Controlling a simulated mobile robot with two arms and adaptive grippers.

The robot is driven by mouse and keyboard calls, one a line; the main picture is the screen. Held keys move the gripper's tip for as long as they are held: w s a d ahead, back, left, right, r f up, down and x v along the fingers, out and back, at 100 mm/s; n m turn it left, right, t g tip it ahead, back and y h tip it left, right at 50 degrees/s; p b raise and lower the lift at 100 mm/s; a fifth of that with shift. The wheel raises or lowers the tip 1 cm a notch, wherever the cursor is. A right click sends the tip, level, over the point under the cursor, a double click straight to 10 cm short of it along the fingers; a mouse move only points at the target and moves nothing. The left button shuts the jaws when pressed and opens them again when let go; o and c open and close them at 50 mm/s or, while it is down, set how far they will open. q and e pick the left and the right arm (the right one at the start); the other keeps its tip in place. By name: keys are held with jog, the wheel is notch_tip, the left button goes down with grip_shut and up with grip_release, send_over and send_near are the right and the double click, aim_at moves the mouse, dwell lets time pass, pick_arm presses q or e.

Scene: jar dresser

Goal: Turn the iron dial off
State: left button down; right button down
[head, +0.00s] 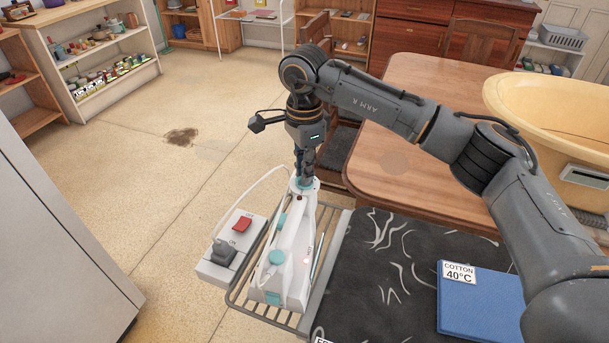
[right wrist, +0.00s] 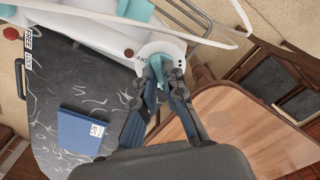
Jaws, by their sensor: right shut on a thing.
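The iron (head: 297,240) is white with teal parts and rests on a metal rack at the end of the ironing board. Its teal dial (right wrist: 156,66) sits on a round white end with small dark marks, shown in the right wrist view; the marks are too small to read. My right gripper (head: 304,178) reaches down from above onto this far end of the iron. In the right wrist view its two fingers (right wrist: 160,80) are shut on the dial, one on each side. The fingers hide part of the dial. My left gripper is in neither view.
A grey switch box (head: 210,270) with a red and a dark switch stands left of the rack (head: 236,297). The dark-patterned ironing board (head: 370,270) holds a blue folded cloth (head: 480,312) labelled cotton 40°C. A wooden table (head: 440,90) and yellow tub (head: 515,105) stand behind.

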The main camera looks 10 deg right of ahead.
jog(key=m+b, duration=0.2)
jog(key=m, duration=0.4)
jog(key=m+b, duration=0.2)
jog(key=m, duration=0.4)
jog(key=shift+w+m, duration=0.1)
jog(key=shift+m, duration=0.3)
jog(key=m, duration=0.3)
jog(key=shift+m+b, duration=0.3)
jog(key=shift+b, duration=0.1)
jog(key=m, duration=0.3)
jog(key=shift+m+b, duration=0.3)
jog(key=m+b, duration=0.1)
jog(key=m, duration=0.5)
jog(key=shift+m, duration=0.3)
jog(key=c, duration=1.4)
grip_release()
jog(key=shift+r, duration=0.1)
